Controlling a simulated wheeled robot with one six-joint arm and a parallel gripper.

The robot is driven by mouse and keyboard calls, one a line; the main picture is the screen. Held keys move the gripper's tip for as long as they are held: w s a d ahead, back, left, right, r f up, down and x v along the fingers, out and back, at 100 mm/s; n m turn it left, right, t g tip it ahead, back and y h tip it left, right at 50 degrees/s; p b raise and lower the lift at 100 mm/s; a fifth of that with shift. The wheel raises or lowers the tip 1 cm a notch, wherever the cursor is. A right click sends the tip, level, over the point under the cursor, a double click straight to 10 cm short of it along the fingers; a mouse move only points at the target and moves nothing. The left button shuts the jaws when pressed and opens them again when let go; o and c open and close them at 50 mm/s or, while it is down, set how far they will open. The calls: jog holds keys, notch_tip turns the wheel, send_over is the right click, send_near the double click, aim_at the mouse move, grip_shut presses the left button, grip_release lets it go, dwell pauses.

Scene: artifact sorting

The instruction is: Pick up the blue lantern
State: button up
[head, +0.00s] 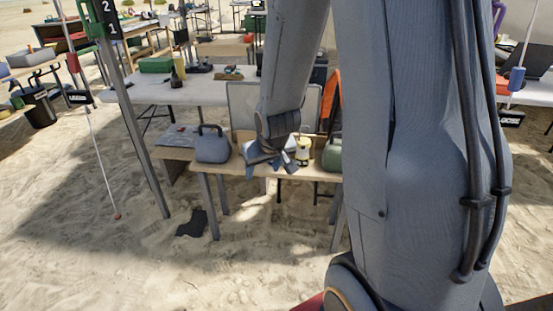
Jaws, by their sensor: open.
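My gripper (267,158) hangs over the middle of a wooden table (235,170), its jaws open and pointing down. A blue thing (252,148) shows partly behind and between the jaws; its shape is mostly hidden, and I cannot tell if it is the blue lantern or whether the jaws touch it. A blue-grey rounded case with a dark handle (212,149) stands upright on the table, left of my gripper and apart from it.
A small yellow and white lantern-like object (303,151) stands just right of my gripper. A green case (332,155) is further right, partly hidden by my arm. A grey panel (243,105) stands behind. A metal pole (138,135) rises at left. Sand in front is open.

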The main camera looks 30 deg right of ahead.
jog(key=w+d+f+m+t+h+b, duration=0.1)
jog(key=w+d+f+t+h+b, duration=0.1)
jog(key=w+d+f+t+b, duration=1.3)
jog(key=shift+w+d+f+g+p, duration=0.15)
jog(key=shift+w+d+f+g, duration=0.25)
jog(key=shift+w, duration=1.3)
jog(key=shift+w+d+f+g+p, duration=0.15)
jog(key=shift+w+d+f+g, duration=0.35)
jog(key=shift+w, duration=1.25)
jog(key=shift+w+d+f+g+p, duration=0.25)
jog(key=shift+w+g, duration=0.25)
jog(key=shift+w, duration=1.2)
jog(key=c, duration=1)
